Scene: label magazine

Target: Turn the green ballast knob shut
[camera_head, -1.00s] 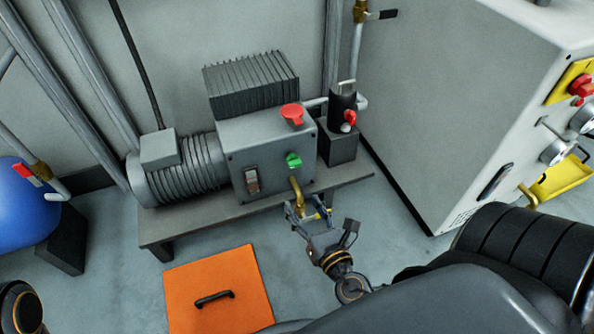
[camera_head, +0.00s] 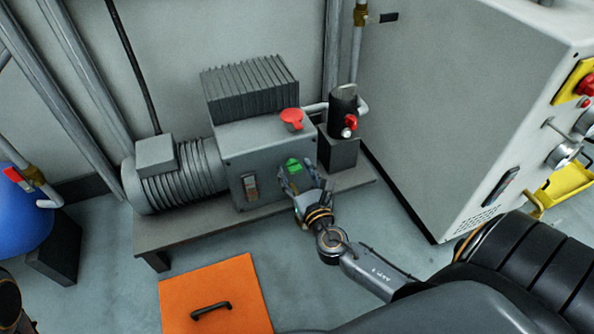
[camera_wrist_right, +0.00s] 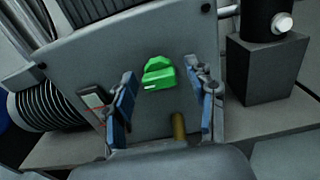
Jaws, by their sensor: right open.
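The green ballast knob (camera_head: 294,165) is on the front face of the grey pump box (camera_head: 240,160). In the right wrist view the knob (camera_wrist_right: 158,74) shows whole, with a small pale mark at its lower left. My right gripper (camera_head: 297,181) is open just in front of the box, below and around the knob in the head view. In the right wrist view its two blue-padded fingers (camera_wrist_right: 163,92) stand apart to the left and right of the knob, with gaps on both sides. I cannot tell whether they touch the box. My left gripper is not clearly in view.
A red knob (camera_head: 291,119) tops the box, and a rocker switch (camera_head: 250,187) sits left of the green knob. A brass pipe (camera_wrist_right: 179,126) comes out below it. A black cylinder (camera_head: 342,112) stands right. An orange panel (camera_head: 218,292) lies on the floor.

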